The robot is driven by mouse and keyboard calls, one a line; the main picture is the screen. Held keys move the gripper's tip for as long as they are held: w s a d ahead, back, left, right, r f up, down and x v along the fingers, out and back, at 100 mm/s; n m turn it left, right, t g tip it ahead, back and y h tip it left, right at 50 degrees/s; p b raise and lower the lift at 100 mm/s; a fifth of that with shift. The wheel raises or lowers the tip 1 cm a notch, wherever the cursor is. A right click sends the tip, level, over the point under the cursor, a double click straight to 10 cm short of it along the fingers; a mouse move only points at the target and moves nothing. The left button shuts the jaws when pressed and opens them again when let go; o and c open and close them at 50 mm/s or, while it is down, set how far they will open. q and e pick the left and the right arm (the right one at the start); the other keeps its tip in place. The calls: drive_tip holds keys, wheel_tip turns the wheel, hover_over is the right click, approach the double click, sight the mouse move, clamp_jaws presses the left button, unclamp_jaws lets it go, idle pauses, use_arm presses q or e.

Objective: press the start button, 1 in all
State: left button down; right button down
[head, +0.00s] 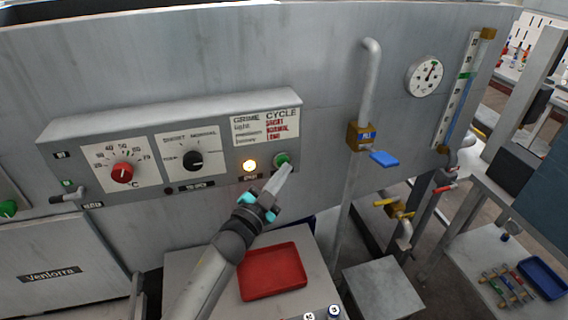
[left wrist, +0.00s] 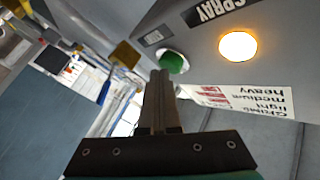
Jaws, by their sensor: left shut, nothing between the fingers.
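The green start button (head: 283,158) sits at the right end of the grey control panel (head: 170,118), below the cycle card. It also shows in the left wrist view (left wrist: 174,62), a green cap in a pale ring. My left gripper (head: 285,169) is shut and empty, its fingertips just below the button in the head view. In the left wrist view the closed fingers (left wrist: 159,76) point at the button and their tips lie close to its lower edge. I cannot tell whether they touch it. My right gripper is not in view.
A lit yellow-white lamp (head: 250,165) is just left of the button. A black knob (head: 192,160) and a red knob (head: 122,172) are farther left. A pipe with a blue-handled valve (head: 384,158) stands right of the panel. A red tray (head: 272,272) lies below my arm.

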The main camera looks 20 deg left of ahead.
use_arm(q)
drive_tip(key=shift+s+d, duration=0.4)
drive_tip(key=shift+s, duration=0.25)
drive_tip(key=s+d+p, duration=0.1)
drive_tip(key=s, duration=0.1)
drive_tip(key=s+d, duration=0.1)
drive_tip(key=s, duration=0.1)
drive_tip(key=shift+d+p, duration=0.4)
idle(0.5)
